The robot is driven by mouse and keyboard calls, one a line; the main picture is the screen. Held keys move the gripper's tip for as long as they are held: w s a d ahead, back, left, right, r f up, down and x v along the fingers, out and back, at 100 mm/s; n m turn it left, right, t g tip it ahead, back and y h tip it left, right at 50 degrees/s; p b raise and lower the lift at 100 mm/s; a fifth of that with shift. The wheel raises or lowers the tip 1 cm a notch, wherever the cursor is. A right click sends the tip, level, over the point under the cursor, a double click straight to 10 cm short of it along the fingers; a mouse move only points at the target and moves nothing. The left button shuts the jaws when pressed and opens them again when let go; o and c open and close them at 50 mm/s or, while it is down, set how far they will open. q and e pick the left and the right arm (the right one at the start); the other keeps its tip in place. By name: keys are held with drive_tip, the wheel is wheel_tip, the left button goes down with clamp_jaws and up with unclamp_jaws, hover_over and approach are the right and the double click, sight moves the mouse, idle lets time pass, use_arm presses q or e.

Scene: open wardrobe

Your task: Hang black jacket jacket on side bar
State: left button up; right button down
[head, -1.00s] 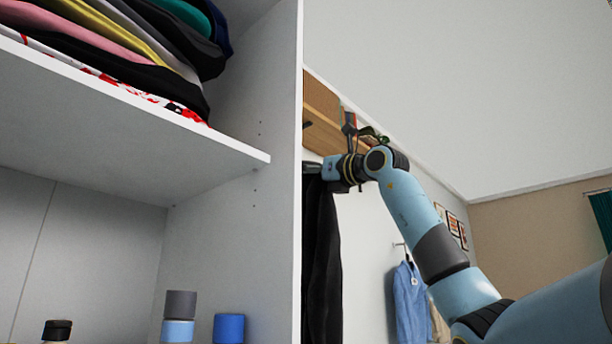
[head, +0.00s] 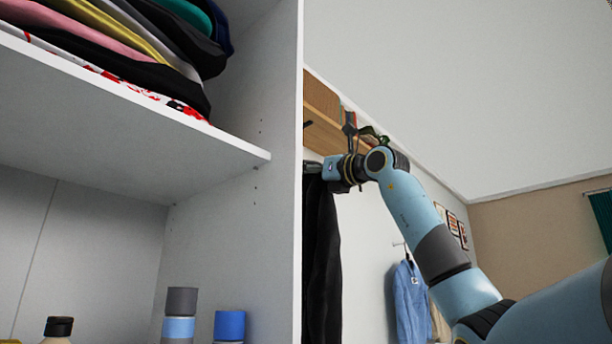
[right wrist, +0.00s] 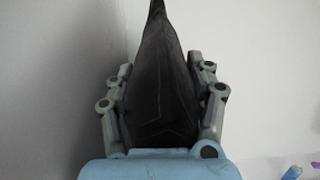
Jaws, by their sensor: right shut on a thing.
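The black jacket (head: 322,265) hangs down beside the wardrobe's outer side panel in the head view, partly cut off by the panel edge. My right gripper (head: 314,167) is at its top, with the fingertips mostly hidden behind the panel edge. In the right wrist view, my right gripper (right wrist: 160,95) has its fingers on both sides of the black jacket (right wrist: 158,75) and is shut on it. A short dark bar end (head: 308,124) shows just above the gripper, beside the panel; it may be the side bar. My left gripper is not in view.
The wardrobe side panel (head: 284,200) stands left of the jacket. Folded clothes (head: 150,45) lie on the shelf (head: 120,125). Bottles (head: 179,315) stand below. A wooden wall shelf (head: 322,100) and a blue shirt (head: 410,300) are behind my right arm.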

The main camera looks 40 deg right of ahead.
drive_tip(key=shift+f, duration=0.15)
drive_tip(key=shift+c, duration=2)
unclamp_jaws()
drive_tip(key=shift+f, duration=0.15)
drive_tip(key=v, duration=0.6)
drive_tip(key=shift+s+d, duration=0.2)
drive_tip(key=shift+s+a, duration=0.15)
drive_tip(key=shift+s, duration=0.4)
